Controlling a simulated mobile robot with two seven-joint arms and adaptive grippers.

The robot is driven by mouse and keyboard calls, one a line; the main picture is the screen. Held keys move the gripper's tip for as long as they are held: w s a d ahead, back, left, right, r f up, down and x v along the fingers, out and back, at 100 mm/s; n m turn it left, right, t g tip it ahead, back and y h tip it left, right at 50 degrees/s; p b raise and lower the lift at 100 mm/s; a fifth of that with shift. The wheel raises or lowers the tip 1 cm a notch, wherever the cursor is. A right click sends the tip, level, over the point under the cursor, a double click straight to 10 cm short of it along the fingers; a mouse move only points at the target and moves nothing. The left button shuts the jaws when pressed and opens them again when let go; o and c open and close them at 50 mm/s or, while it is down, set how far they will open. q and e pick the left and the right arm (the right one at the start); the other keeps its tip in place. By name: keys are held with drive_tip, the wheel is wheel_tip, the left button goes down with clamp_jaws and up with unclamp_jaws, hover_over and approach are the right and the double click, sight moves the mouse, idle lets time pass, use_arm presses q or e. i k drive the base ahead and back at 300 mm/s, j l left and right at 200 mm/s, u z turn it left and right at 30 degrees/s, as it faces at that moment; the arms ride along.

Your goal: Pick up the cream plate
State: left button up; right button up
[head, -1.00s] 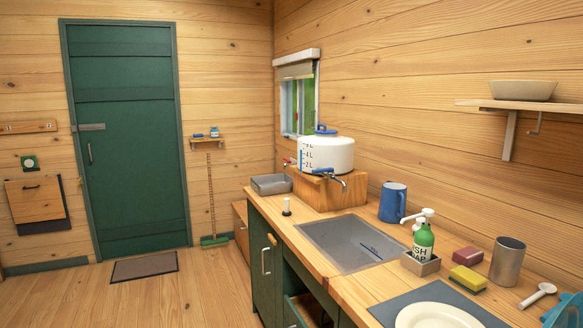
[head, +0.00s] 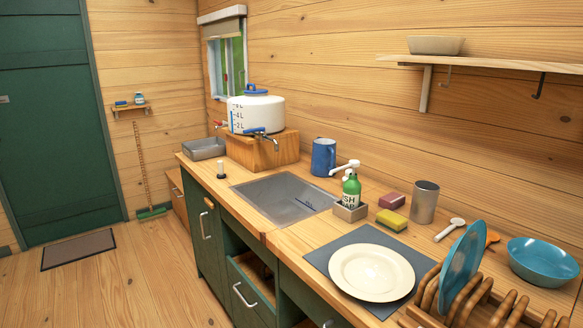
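The cream plate (head: 371,273) lies flat on a dark grey mat (head: 328,248) on the wooden counter, right of the sink. Its whole rim shows and nothing covers it. Neither of my grippers shows in the head view.
A wooden dish rack (head: 470,303) with a blue plate (head: 462,268) stands close to the right of the cream plate. A blue bowl (head: 543,261), a metal cup (head: 424,202), a sponge (head: 391,220) and a soap bottle (head: 351,190) stand behind. A drawer (head: 250,291) below the counter is partly open.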

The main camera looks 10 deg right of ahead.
sight(373, 272)
drive_tip(key=z, duration=1.1)
drive_tip(key=i+j+z, duration=0.15)
drive_tip(key=j+z, duration=0.3)
drive_tip(key=i+j+z, duration=0.1)
drive_tip(key=j+z, duration=1.3)
drive_tip(key=k+l, duration=0.05)
drive_tip(key=l, duration=0.05)
